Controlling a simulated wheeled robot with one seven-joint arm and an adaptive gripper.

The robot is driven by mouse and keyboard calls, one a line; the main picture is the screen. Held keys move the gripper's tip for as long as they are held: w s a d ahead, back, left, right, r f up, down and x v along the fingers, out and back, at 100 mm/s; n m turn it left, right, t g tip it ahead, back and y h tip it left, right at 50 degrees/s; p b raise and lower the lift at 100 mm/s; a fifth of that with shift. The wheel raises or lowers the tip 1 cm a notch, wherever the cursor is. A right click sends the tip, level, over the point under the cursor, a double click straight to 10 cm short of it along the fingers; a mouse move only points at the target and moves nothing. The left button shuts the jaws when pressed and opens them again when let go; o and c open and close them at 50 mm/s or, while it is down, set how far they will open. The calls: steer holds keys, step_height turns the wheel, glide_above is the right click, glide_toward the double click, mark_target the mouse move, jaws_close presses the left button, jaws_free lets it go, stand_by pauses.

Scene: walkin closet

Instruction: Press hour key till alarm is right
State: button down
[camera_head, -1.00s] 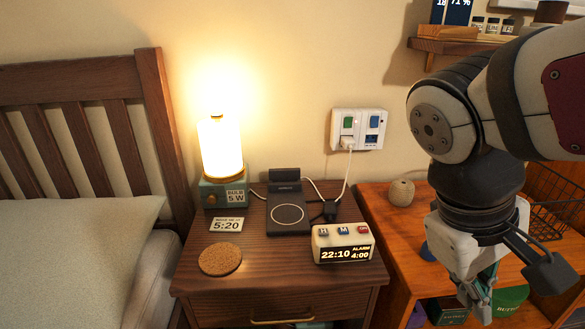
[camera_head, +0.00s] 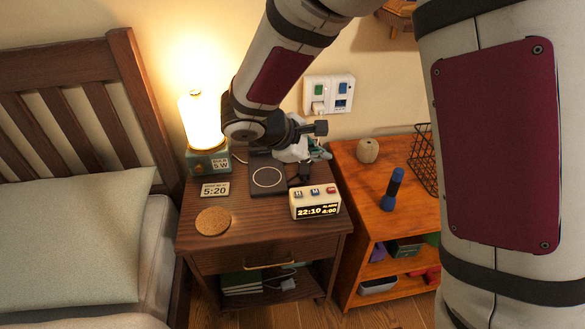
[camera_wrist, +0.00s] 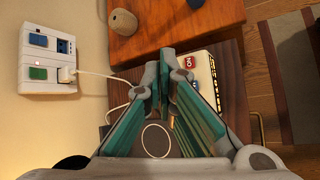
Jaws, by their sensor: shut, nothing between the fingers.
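The cream alarm clock (camera_head: 316,214) stands at the front right of the nightstand. Its display reads 22:10 and alarm 4:00. On top sit the H key (camera_head: 298,194), M key (camera_head: 314,191) and red key (camera_head: 331,190). A card (camera_head: 215,190) reads 5:20, with small text above. My gripper (camera_head: 318,152) is shut and empty, above the nightstand's back right, behind the clock and apart from it. In the wrist view my fingertips (camera_wrist: 164,72) are together left of the clock (camera_wrist: 204,68); its red key and a blue key show, and the H key seems hidden behind a finger.
A lit lamp (camera_head: 208,162) stands at the back left of the nightstand (camera_head: 250,232). A black charging pad (camera_head: 268,182) with a cable lies behind the clock. A cork coaster (camera_head: 213,221) lies front left. A blue torch-like object (camera_head: 392,188) stands on the right shelf unit.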

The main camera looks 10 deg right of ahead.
steer(key=a, duration=0.1)
steer(key=w+a+f+n+p, duration=0.1)
steer(key=w+a+f+n+t, duration=0.1)
steer(key=shift+a+f+y, duration=0.1)
steer(key=shift+a+y, duration=0.2)
steer(key=b, duration=0.6)
glide_above(300, 195)
step_height(300, 195, down, 8)
steer(key=shift+r, duration=0.1)
steer(key=shift+f, duration=0.5)
steer(key=shift+s, duration=0.1)
stand_by(0.8)
steer(key=shift+f+b, duration=0.4)
steer(key=shift+b, duration=0.3)
